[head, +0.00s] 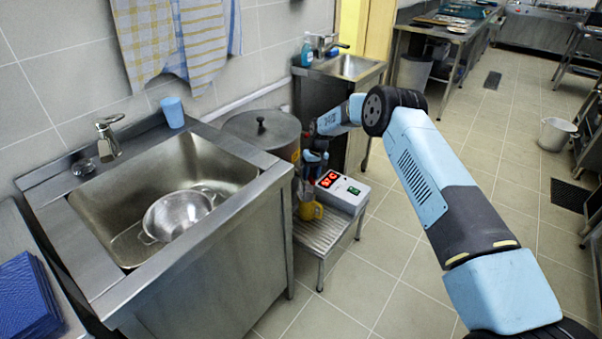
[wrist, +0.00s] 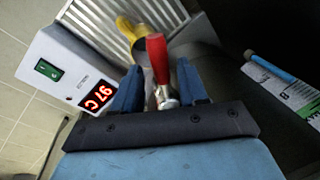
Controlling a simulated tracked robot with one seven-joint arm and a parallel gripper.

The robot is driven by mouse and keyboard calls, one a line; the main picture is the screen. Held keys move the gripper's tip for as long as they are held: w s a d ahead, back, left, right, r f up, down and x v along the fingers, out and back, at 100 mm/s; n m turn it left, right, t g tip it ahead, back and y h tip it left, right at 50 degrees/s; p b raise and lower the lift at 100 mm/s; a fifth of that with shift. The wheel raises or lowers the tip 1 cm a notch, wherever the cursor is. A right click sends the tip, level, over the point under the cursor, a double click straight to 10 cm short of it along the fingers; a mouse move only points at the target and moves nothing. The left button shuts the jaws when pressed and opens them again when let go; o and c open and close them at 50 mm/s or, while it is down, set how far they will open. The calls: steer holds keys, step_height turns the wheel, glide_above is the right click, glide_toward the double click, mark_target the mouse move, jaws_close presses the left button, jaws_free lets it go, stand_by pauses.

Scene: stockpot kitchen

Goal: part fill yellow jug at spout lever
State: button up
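The yellow jug (head: 311,211) stands on a slatted steel stand (head: 322,236), below the front of a lidded steel pot (head: 262,132). The jug is partly hidden in the wrist view (wrist: 130,27), beyond the lever. The red-handled spout lever (wrist: 156,55) shows in the wrist view, its metal base lower down. My gripper (wrist: 160,65) is open, with one blue finger on each side of the lever and a visible gap to each. In the head view my gripper (head: 315,162) is small beside the pot, and the lever is not clear. The jug's inside and any water are not visible.
A white control box (head: 341,190) with a red display and green switch sits on the stand; the wrist view reads 97C. A sink (head: 185,165) with a colander (head: 178,214) is to the left. A bucket (head: 556,135) stands on open floor at right.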

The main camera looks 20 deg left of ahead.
steer(key=r, duration=0.4)
steer(key=w+d+r, duration=0.1)
steer(key=r, duration=0.4)
steer(key=d+r, duration=0.1)
steer(key=r, duration=0.3)
steer(key=shift+w+d+r, duration=0.1)
steer(key=shift+w+r, duration=0.05)
steer(key=shift+w, duration=0.2)
